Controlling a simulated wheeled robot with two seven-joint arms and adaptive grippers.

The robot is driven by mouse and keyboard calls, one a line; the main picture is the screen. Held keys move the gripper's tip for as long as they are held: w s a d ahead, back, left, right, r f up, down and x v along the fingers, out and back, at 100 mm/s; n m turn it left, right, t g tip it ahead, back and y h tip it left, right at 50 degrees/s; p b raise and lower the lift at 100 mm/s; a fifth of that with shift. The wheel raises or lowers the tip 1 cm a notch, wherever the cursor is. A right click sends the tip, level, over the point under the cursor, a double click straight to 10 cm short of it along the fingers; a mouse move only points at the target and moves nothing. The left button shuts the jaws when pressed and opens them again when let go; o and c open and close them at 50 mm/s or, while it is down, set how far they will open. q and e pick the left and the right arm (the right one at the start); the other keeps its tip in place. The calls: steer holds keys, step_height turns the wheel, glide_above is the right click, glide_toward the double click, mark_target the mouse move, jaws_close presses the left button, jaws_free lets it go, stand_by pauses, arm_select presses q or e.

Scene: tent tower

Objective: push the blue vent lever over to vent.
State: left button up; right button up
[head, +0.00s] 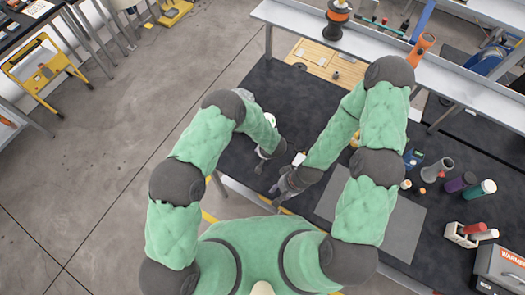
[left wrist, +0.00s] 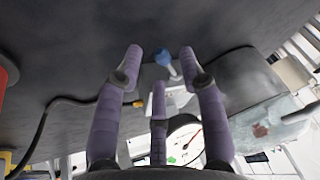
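In the left wrist view the blue vent lever (left wrist: 164,59) shows as a small rounded blue knob on a pale stem. It lies between the spread fingertips of my left gripper (left wrist: 159,72), nearer the right-hand finger. I cannot tell whether that finger touches it. The left gripper is open. The lever rises near a white body with a round dial gauge (left wrist: 186,138), partly hidden by the fingers. In the head view my left gripper (head: 263,166) is low over the table's near edge, and the lever cannot be made out. My right gripper (head: 283,187) is close by; its finger opening is unclear.
The dark worktable (head: 238,150) holds a grey mat (head: 400,228), several bottles and cups at right, and a warmer box (head: 502,268) at lower right. A raised shelf (head: 290,18) runs along the back. In the left wrist view a dark cable (left wrist: 60,103) lies at left.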

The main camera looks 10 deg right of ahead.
arm_select(q)
steer(key=v, duration=1)
steer(key=shift+s+r, duration=0.25)
steer(key=shift+s, duration=0.05)
steer(key=shift+d+f, duration=0.1)
arm_select(e)
steer(key=shift+s, duration=0.1)
